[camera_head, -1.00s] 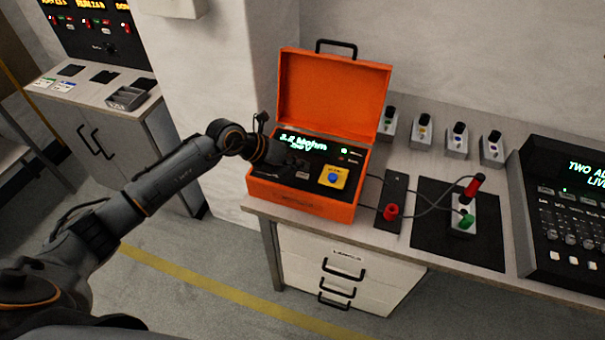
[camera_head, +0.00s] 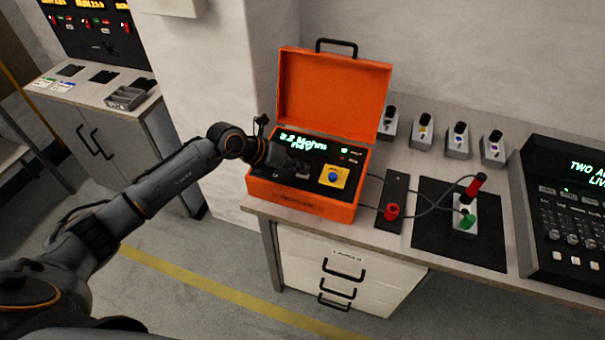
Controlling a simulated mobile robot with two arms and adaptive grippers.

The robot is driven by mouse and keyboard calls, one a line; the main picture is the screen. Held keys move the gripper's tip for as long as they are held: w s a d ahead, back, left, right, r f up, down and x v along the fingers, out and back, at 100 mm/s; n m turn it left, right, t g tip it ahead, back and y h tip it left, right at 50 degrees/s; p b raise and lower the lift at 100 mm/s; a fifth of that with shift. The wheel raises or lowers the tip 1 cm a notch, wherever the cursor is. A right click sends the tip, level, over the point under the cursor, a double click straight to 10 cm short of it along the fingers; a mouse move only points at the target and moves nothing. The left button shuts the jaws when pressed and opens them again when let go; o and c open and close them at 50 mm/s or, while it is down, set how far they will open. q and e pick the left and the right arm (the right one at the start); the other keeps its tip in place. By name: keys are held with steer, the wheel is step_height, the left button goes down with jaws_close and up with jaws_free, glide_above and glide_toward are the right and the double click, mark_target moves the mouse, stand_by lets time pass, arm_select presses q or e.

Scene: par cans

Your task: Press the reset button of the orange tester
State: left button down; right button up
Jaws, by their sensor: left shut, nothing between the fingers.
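The orange tester (camera_head: 332,100) stands open on the bench, its lid raised at the back. Its dark panel has a lit display (camera_head: 302,141) with green text. A blue round button (camera_head: 333,177) sits on a yellow plate at the panel's right. My left gripper (camera_head: 300,169) is shut and empty, over the panel's front middle, left of the yellow plate. It hides part of the panel, including a small light-coloured key at its tip. I cannot tell whether the tip touches the panel. My right gripper is not in view.
Several small grey blocks (camera_head: 456,142) stand behind. A black console (camera_head: 570,205) fills the right end. A wall pillar rises left of the tester.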

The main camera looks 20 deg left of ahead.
mark_target(300, 176)
arm_select(q)
steer(key=shift+f, duration=0.25)
steer(key=shift+r, duration=0.1)
steer(key=shift+r+p, duration=0.65)
steer(key=shift+r, duration=0.15)
step_height(300, 176, up, 5)
steer(key=p, duration=0.4)
stand_by(0.5)
steer(key=shift+d, duration=0.1)
